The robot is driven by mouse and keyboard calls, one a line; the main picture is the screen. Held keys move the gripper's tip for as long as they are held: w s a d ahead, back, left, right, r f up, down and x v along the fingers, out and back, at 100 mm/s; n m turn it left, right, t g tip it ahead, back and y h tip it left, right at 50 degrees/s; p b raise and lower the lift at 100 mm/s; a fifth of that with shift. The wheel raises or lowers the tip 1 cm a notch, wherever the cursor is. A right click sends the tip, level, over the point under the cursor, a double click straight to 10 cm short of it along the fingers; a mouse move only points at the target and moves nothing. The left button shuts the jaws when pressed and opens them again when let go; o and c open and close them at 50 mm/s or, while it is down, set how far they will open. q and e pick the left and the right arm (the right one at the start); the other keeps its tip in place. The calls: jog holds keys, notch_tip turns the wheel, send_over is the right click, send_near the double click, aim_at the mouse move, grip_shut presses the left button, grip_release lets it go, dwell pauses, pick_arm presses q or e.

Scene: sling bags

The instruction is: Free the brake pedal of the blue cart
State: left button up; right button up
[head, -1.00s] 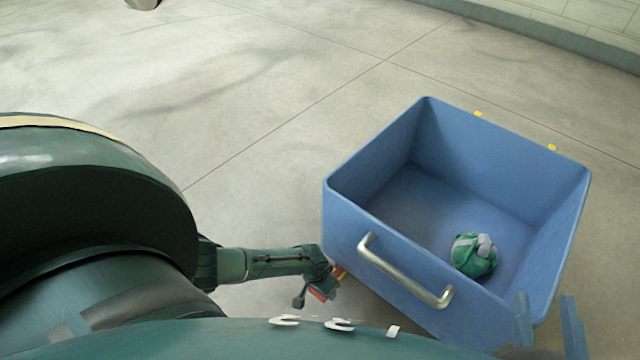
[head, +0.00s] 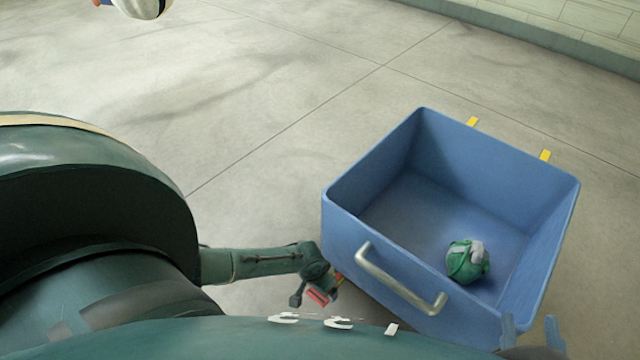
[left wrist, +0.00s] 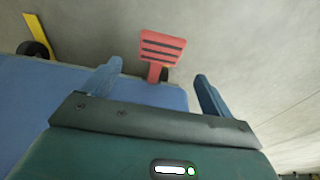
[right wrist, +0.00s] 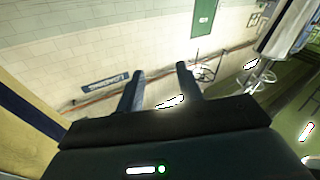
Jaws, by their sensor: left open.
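The blue cart (head: 355,225) stands on the floor at the right of the head view, with a silver handle (head: 400,280) on its near side. A red brake pedal (head: 318,297) with dark stripes sticks out low by its near left side. In the left wrist view the pedal (left wrist: 160,47) shows just beyond and between the fingertips of my open left gripper (left wrist: 159,72); I cannot tell whether they touch. My right gripper (head: 531,333) shows by the cart's near right corner, and its fingers are apart and empty in the right wrist view (right wrist: 160,70).
A green and grey bag (head: 466,262) lies inside the cart. Yellow tabs (head: 472,122) stick out at its far side. A white rounded object (head: 140,8) is at the top left edge. The floor (head: 270,90) beyond is clear up to a tiled wall (head: 590,20).

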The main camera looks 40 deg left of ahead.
pick_arm(q)
notch_tip(320, 180, up, 7)
jog(key=s+p, duration=0.1)
jog(key=p, duration=0.2)
jog(key=shift+f, duration=0.15)
pick_arm(e)
jog(key=shift+w+d+m+g+h, duration=0.1)
jog(key=shift+d+m+g+h, duration=0.3)
jog(key=shift+g+h, duration=0.2)
jog(key=shift+d+m+g+h, duration=0.3)
jog(key=shift+m+g+h, duration=0.2)
jog(key=shift+g+h, duration=0.1)
pick_arm(q)
jog(key=shift+s, duration=0.1)
